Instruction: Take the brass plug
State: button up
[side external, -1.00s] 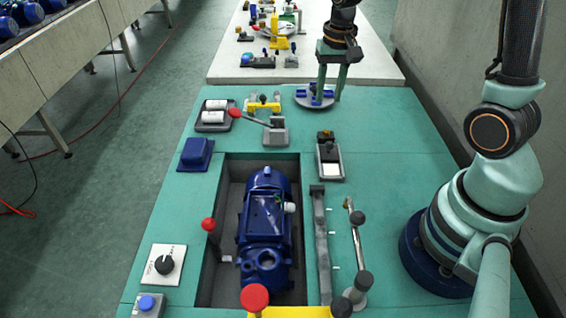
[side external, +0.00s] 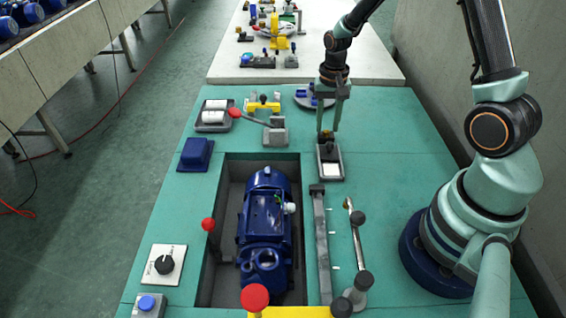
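A small grey tray (side external: 339,175) stands right of the sunken pit, with a white pad in its front part. A small dark and brass-coloured piece (side external: 327,138), which looks like the brass plug, sits at the tray's back end. My gripper (side external: 327,130) points down over that back end. Its two fingers are apart, one on each side of the piece. I cannot tell whether they touch it. The blue pump (side external: 265,220) lies in the pit and has a small white fitting on its right side.
A round dish (side external: 302,98) with blue parts is behind my gripper. A red-knobbed lever (side external: 235,113) and a tray of white rolls (side external: 216,103) are to the left. A grey bar (side external: 320,240) and a metal lever (side external: 356,250) are in front.

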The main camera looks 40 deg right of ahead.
aim_at(327, 131)
jog(key=shift+f, duration=0.45)
grip_shut()
jog(key=shift+r, duration=0.65)
dwell(0.7)
jog(key=shift+r, duration=2.25)
